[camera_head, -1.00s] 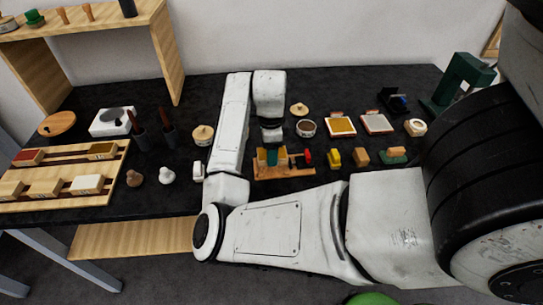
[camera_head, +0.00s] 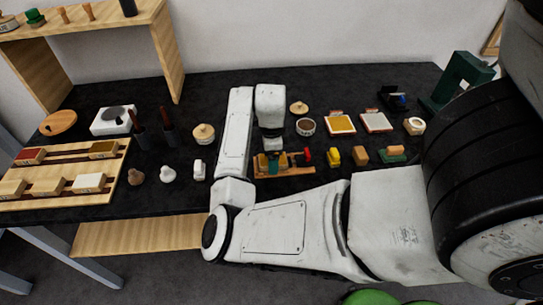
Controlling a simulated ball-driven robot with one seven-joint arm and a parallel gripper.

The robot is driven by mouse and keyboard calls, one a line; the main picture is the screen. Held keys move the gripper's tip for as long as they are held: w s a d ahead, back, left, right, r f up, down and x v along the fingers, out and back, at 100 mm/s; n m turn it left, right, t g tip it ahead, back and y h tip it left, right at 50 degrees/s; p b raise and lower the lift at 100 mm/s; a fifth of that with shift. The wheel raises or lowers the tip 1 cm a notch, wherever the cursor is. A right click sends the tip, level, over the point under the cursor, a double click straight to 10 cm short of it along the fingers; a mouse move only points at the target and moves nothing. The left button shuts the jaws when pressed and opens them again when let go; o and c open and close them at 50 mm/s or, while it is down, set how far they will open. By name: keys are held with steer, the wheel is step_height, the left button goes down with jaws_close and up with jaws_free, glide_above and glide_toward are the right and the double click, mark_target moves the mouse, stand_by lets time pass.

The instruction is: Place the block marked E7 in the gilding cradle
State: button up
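The gilding cradle appears to be the wooden stand (camera_head: 297,170) with a red knob (camera_head: 307,154) near the middle of the table. My gripper (camera_head: 271,148) points down right over the left part of this stand. Yellowish and teal pieces show just beneath it. I cannot tell whether a block is between the fingers, resting in the stand, or both. The slatted wooden rack (camera_head: 60,171) on the left holds several blocks, including a red-topped one (camera_head: 31,156), a brown-gold one (camera_head: 103,149) and a white-topped one (camera_head: 89,183). The marks are too small to read, so E7 is not identified.
Right of the stand are a yellow block (camera_head: 333,156), a tan block (camera_head: 360,155) and a green-based piece (camera_head: 393,153). Behind stand a brown bowl (camera_head: 306,127) and two framed pads (camera_head: 341,123). Small pieces (camera_head: 168,174) and a lidded pot (camera_head: 203,134) stand left of my arm.

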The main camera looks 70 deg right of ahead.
steer(key=shift+o, duration=0.2)
step_height(320, 180, up, 12)
steer(key=n+h, duration=0.5)
steer(key=n, duration=1)
glide_above(266, 167)
step_height(266, 167, down, 4)
steer(key=shift+f+b, duration=0.25)
steer(key=shift+b, duration=0.1)
steer(key=a+f+n, duration=0.1)
steer(key=a, duration=0.1)
steer(key=a+f+n, duration=0.1)
steer(key=a+n, duration=0.1)
steer(key=a+f+n+t, duration=0.1)
steer(key=a+f+n, duration=0.1)
steer(key=shift+y, duration=0.3)
steer(key=s+a+f+n+y, duration=0.1)
steer(key=s+a+f+n, duration=0.1)
steer(key=a, duration=0.4)
steer(key=s+a+f+n+y, duration=0.1)
steer(key=s+a+f+n, duration=0.2)
steer(key=a+n, duration=0.2)
steer(key=s+a+f+n+y, duration=0.2)
steer(key=a+f+n, duration=0.1)
steer(key=a, duration=0.5)
steer(key=shift+s+f+n, duration=0.25)
steer(key=shift+f+n, duration=0.05)
steer(key=shift+n, duration=0.2)
steer(key=shift+c, duration=0.4)
